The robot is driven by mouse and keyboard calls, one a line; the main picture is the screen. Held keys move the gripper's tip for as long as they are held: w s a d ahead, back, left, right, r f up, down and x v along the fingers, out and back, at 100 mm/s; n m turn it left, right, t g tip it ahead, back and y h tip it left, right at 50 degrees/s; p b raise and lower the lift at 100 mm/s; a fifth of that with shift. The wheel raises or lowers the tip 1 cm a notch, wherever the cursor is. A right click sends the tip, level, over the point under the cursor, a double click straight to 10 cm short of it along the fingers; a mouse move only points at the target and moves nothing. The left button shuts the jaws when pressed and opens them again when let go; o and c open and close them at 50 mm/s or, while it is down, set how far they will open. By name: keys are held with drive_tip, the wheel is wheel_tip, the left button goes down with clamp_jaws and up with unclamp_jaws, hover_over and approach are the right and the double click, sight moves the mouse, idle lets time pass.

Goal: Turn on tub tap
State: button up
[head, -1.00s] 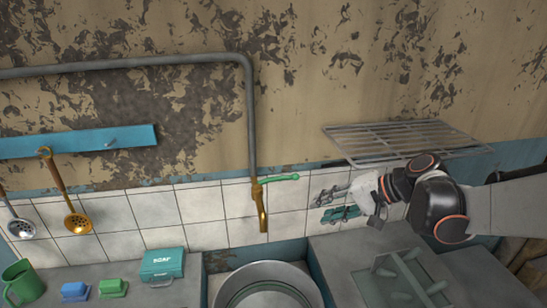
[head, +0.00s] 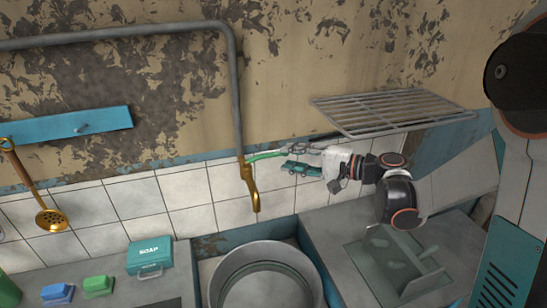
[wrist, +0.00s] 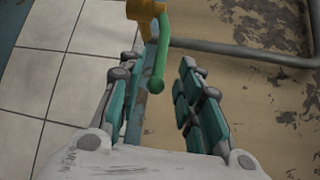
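The tub tap is a brass spout (head: 251,188) at the lower end of a grey wall pipe, with a green lever handle (head: 262,156) pointing right. In the wrist view the handle (wrist: 159,58) shows between the fingers, its rounded end towards me, with the brass body (wrist: 146,9) beyond. My gripper (head: 287,160) is right of the tap, with its fingertips at the handle's free end. The fingers are apart on both sides of the handle, and I see no clear contact in the wrist view (wrist: 160,82).
A metal tub (head: 264,268) stands below the tap. A wire rack (head: 390,108) juts from the wall above my gripper. A soap box (head: 150,256) and sponges (head: 98,286) lie on the left counter. The right counter carries a grey-green item (head: 400,265).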

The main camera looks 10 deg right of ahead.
sight(277, 155)
drive_tip(key=x, duration=0.6)
drive_tip(key=shift+b, duration=0.4)
clamp_jaws()
